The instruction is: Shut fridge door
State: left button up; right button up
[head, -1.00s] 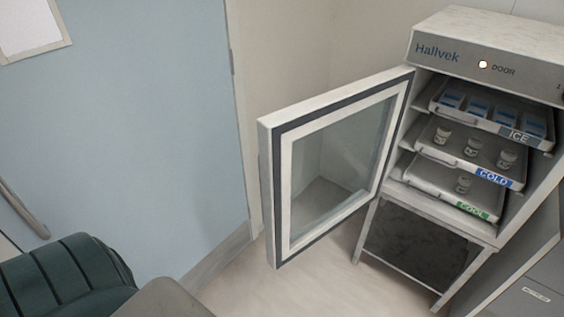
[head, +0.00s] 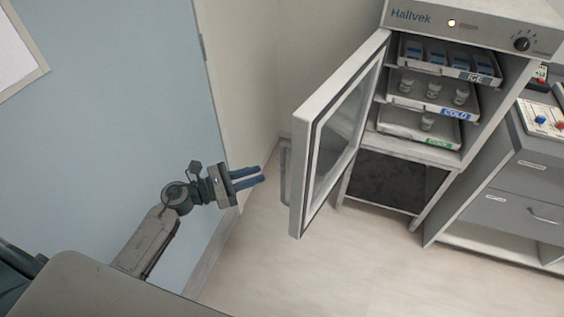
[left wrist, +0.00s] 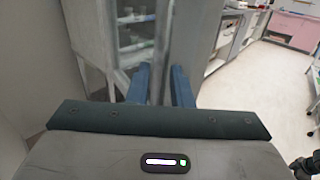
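The fridge (head: 425,18) stands at the upper right of the head view, with shelves showing. Its glass-paned door (head: 303,185) stands wide open, swung out to the left and seen at a steep angle. A grey bar handle (head: 285,172) is on the door's outer side. My left gripper (head: 263,173) is just left of the handle, its blue fingers pointing at it. No contact with the door is clear. My right gripper's fingers are not seen.
Trays marked ICE (head: 482,78), COLD (head: 460,113) and COOL (head: 440,141) hold packs and vials inside the fridge. A grey drawer cabinet (head: 500,180) stands to the right. A blue room door (head: 110,100) is at left. The floor (head: 300,270) before the fridge is clear.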

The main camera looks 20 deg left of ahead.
aim_at(283, 166)
pick_arm(q)
jog(key=p+x, duration=0.3)
jog(key=x, duration=0.5)
jog(key=shift+w+d, duration=0.25)
jog(key=shift+w, duration=0.05)
grip_shut()
